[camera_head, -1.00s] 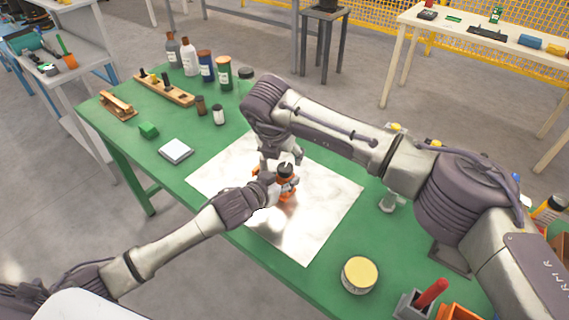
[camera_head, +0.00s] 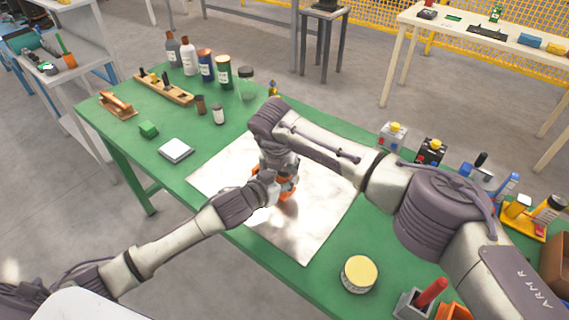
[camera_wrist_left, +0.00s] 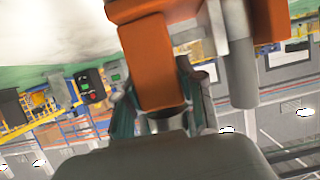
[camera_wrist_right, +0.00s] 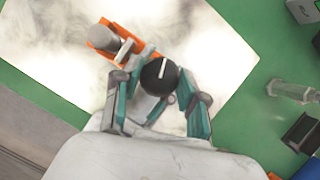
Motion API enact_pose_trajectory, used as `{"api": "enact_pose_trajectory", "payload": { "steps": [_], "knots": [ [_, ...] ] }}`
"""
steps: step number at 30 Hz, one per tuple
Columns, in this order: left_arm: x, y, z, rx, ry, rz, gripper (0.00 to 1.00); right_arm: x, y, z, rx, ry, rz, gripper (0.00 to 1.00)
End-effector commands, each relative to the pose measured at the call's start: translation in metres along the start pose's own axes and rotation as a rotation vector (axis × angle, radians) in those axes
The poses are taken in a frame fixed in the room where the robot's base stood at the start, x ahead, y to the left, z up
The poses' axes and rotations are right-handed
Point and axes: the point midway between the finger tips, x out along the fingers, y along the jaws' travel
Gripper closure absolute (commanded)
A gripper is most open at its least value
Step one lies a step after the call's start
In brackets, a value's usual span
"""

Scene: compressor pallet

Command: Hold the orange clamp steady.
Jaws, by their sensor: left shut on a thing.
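The orange clamp (camera_head: 289,190) is on the pale, shiny sheet on the green table, partly hidden by both arms in the head view. My left gripper (camera_head: 270,184) is shut on it from the left. In the left wrist view an orange block of the clamp (camera_wrist_left: 150,62) lies between the fingers (camera_wrist_left: 158,98). My right gripper (camera_head: 279,166) is above the clamp, pointing down. In the right wrist view its fingers (camera_wrist_right: 158,88) stand apart on either side of a round black knob (camera_wrist_right: 160,75) with a white line. Contact with the knob cannot be told.
The shiny sheet (camera_head: 315,222) is otherwise clear. A yellow-lidded tin (camera_head: 360,273) and a holder with a red handle (camera_head: 428,295) stand at the front right.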

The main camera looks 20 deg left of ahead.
Motion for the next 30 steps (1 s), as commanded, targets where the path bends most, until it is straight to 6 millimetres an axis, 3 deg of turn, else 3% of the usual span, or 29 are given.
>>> {"api": "enact_pose_trajectory", "payload": {
  "steps": [1,3,12,19,20,24,30],
  "knots": [
    [0.0,0.0001,0.0001,0.0,0.0,0.0,1.0,-0.0002,-0.0001,0.0002,0.0,0.0,0.0,0.81],
    [0.0,0.0001,0.0001,0.0,0.0,0.0,1.0,-0.0002,-0.0001,0.0002,0.0,0.0,0.0,0.92],
    [0.0,0.0002,0.0001,0.0,0.0,0.0,1.0,-0.0005,0.0011,0.0002,0.125,-0.001,-0.052,0.93],
    [0.0,0.0001,0.0001,0.0,0.0,0.0,1.0,-0.0005,0.001,0.0002,0.128,-0.001,-0.053,0.93],
    [0.0,0.0001,0.0,0.0,0.0,0.0,1.0,-0.0005,0.001,0.0002,0.128,-0.001,-0.053,0.56],
    [0.0,0.0001,0.0001,0.0,0.0,0.0,1.0,-0.0005,0.001,0.0002,0.128,-0.001,-0.052,0.33],
    [0.0,0.0001,0.0001,0.0,0.0,0.0,1.0,-0.0003,0.0008,0.0001,0.127,0.0,-0.053,0.32]
  ]
}}
